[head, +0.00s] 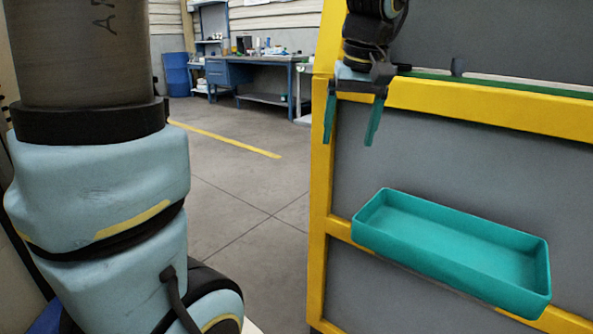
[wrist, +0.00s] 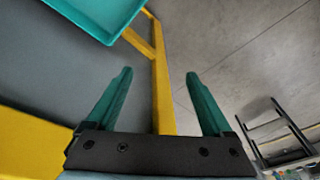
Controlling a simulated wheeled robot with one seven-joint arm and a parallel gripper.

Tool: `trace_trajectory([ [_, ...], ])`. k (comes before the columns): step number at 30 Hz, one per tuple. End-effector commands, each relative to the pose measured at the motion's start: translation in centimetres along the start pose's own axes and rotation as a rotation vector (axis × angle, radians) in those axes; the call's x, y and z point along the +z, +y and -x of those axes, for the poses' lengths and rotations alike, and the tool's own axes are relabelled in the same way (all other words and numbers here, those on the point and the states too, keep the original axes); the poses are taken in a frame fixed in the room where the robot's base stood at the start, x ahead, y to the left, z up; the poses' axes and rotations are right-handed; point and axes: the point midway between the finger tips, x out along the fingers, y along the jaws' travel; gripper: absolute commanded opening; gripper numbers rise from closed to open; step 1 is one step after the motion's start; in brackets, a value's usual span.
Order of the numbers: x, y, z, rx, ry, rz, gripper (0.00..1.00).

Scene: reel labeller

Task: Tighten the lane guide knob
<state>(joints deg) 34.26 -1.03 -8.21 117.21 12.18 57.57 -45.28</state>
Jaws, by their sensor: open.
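My gripper (head: 349,138) hangs at the upper left corner of the yellow-framed machine in the head view. Its two teal fingers point down, spread apart with nothing between them. The wrist view also shows the gripper (wrist: 159,76) open and empty, with a yellow frame post beyond the fingers. No knob shows clearly in the wrist view.
A teal tray (head: 450,240) sticks out from the machine front below the gripper and looks empty. It shows in the wrist view (wrist: 96,14) at the top left. The yellow rail (head: 480,108) crosses the machine. Open floor (head: 240,185) lies left; a blue workbench (head: 255,75) stands far back.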

Motion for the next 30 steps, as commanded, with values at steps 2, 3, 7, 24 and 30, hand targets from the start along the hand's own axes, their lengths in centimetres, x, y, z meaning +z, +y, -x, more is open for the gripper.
trace_trajectory([
  [2,-0.1,-1.2,-1.3,0.001,-0.012,-0.003,0.85],
  [3,-0.2,-1.7,-1.8,0.005,-0.016,-0.006,0.85],
  [7,-0.1,-3.4,-3.6,0.013,-0.031,-0.016,0.85],
  [24,0.7,-8.9,-8.7,0.045,-0.061,-0.042,0.85],
  [30,0.8,-9.1,-8.9,0.046,-0.061,-0.042,0.85],
])
